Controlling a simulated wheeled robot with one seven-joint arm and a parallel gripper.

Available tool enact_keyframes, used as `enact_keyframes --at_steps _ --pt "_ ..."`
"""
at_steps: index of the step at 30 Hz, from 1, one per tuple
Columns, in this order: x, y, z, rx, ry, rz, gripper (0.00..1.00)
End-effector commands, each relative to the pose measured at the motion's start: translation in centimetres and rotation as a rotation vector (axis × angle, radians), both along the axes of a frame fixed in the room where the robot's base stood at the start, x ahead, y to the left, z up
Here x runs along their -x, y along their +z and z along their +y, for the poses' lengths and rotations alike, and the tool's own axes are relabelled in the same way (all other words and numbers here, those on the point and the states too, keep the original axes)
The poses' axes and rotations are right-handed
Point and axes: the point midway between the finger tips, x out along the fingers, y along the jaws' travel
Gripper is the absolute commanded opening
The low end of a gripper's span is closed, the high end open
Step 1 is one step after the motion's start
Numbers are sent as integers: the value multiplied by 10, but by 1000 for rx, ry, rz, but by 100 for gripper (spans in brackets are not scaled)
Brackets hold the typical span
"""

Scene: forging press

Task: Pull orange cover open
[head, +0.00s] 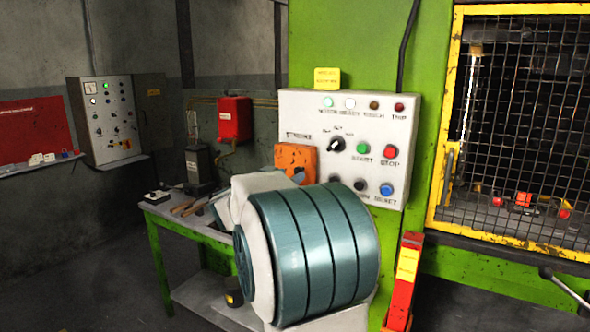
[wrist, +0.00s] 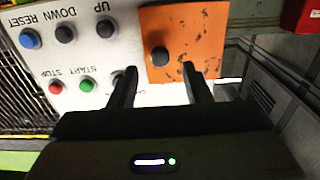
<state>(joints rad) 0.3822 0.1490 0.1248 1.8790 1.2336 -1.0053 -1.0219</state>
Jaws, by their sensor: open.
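The orange cover (head: 293,155) is a scuffed plate at the left side of the grey control panel (head: 322,112). In the head view my arm hides its lower part. In the wrist view, which is upside down, the cover (wrist: 207,40) fills the upper middle, and a round dark knob (wrist: 160,56) stands out on it. My gripper (wrist: 160,68) is open, its two dark fingers pointing at the cover on either side of the knob. I cannot tell whether the fingers touch the cover. The cover looks flat against the panel.
The panel carries several buttons and lamps. A yellow-framed mesh guard (head: 447,120) stands to the right. A green bench (head: 155,240) with tools is at the left, below a red wall box (head: 235,118). A red and yellow post (head: 404,275) stands below the panel.

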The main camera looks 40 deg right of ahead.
Motion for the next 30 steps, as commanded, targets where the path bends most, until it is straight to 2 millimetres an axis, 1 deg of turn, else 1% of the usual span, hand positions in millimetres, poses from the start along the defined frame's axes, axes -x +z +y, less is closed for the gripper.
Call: enact_keyframes --at_steps 1,3,7,12,19,20,21,24,30 --pt "-3 1 -9 0 -2 2 44" --pt "-7 1 -19 -1 -2 1 44" --pt "-13 1 -31 0 1 0 44" --pt "-15 0 -38 -1 0 0 44" --pt "-15 0 -38 0 1 0 44" --pt "-15 0 -38 0 1 0 36" --pt "-16 0 -38 0 1 0 24" --pt "-15 0 -37 0 1 0 0" --pt "-15 0 -37 0 -3 0 0"
